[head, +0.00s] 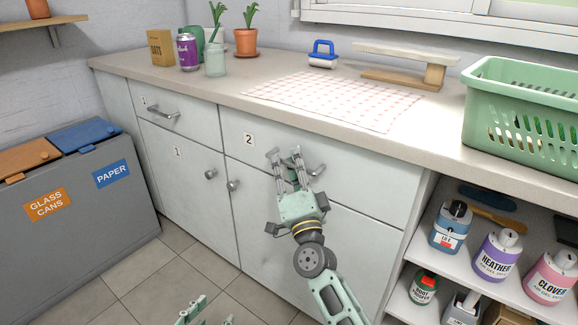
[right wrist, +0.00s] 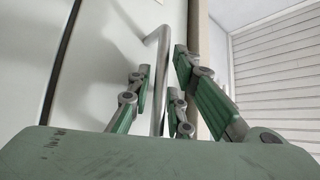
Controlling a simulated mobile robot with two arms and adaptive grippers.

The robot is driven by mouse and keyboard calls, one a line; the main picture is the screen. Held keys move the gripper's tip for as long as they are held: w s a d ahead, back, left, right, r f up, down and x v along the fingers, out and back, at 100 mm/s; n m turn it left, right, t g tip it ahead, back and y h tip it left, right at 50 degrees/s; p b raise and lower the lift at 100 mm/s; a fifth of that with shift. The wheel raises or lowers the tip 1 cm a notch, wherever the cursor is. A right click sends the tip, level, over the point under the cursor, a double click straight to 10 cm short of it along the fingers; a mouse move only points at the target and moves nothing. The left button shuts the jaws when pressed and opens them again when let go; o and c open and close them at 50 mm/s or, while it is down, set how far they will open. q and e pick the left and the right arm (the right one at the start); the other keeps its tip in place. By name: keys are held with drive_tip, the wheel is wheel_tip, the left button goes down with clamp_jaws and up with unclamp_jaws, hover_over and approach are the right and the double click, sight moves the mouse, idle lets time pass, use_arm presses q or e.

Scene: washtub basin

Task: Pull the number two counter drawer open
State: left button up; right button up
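The number two drawer (head: 235,118) is the wide pale front under the counter, labelled 2; it looks flush with the cabinet. My right gripper (head: 285,155) is at its bar handle (head: 317,171), hiding part of it. In the right wrist view the handle (right wrist: 157,85) runs between the open fingers, with a gap visible on either side; contact cannot be made out. My left gripper (head: 208,310) is low at the bottom edge, mostly cut off, with its fingertips apart and empty, away from the drawer.
Drawer 1 (head: 185,124) and cupboard doors with round knobs (head: 233,185) are beside and below. Grey recycling bins (head: 75,230) stand left. An open shelf with bottles (head: 497,255) is right. A green basket (head: 525,115) sits on the counter. Tiled floor is clear in front.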

drive_tip(key=shift+w, duration=0.1)
drive_tip(key=shift+c, duration=0.5)
clamp_jaws()
